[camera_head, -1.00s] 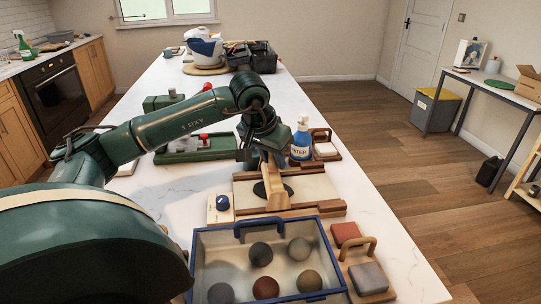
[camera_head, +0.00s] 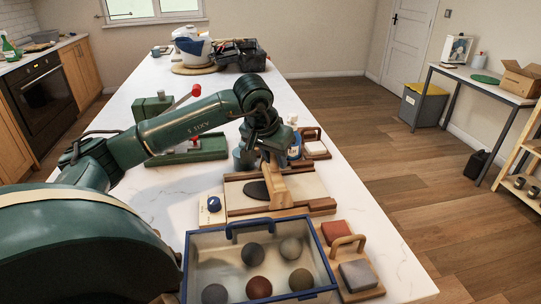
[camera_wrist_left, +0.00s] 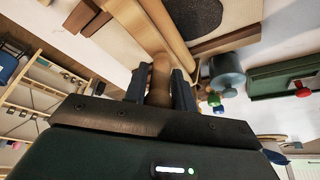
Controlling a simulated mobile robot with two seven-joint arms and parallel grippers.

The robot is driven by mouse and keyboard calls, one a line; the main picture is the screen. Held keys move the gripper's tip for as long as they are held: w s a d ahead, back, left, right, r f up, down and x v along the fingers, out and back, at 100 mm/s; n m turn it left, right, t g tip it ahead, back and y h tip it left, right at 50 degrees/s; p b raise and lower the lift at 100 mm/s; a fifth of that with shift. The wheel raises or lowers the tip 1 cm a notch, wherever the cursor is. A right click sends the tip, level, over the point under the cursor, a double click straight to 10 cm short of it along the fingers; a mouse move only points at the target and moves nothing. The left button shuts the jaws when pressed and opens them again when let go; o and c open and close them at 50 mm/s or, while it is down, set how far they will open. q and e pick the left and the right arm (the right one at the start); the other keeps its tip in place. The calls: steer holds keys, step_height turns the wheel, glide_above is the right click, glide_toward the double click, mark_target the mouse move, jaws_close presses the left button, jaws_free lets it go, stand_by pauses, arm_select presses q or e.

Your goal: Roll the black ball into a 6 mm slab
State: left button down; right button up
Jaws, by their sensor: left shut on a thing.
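The black clay (camera_head: 256,190) lies flat as a dark oval on the pale rolling board (camera_head: 305,186), which has wooden strips along its edges. It also shows in the left wrist view (camera_wrist_left: 194,14). My left gripper (camera_head: 268,152) is over the board, shut on the handle of a wooden roller (camera_head: 275,186). In the left wrist view the fingers (camera_wrist_left: 160,88) close around the wooden handle (camera_wrist_left: 161,72). The roller stands just right of the black clay and hides part of its right side; whether they touch I cannot tell. My right gripper is not in view.
A blue-rimmed bin (camera_head: 190,262) with several clay balls stands in front of the board. A green press (camera_head: 190,150) and a partly hidden spray bottle (camera_head: 295,146) stand behind.

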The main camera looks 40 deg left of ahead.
arm_select(q)
steer(key=shift+w+d+f, duration=0.2)
steer(key=shift+d+f, duration=0.05)
steer(key=shift+s+a+f, duration=0.1)
steer(key=shift+s+a, duration=0.2)
steer(key=shift+s, duration=0.05)
steer(key=shift+s+a+b, duration=0.3)
steer(key=shift+s+b, duration=0.1)
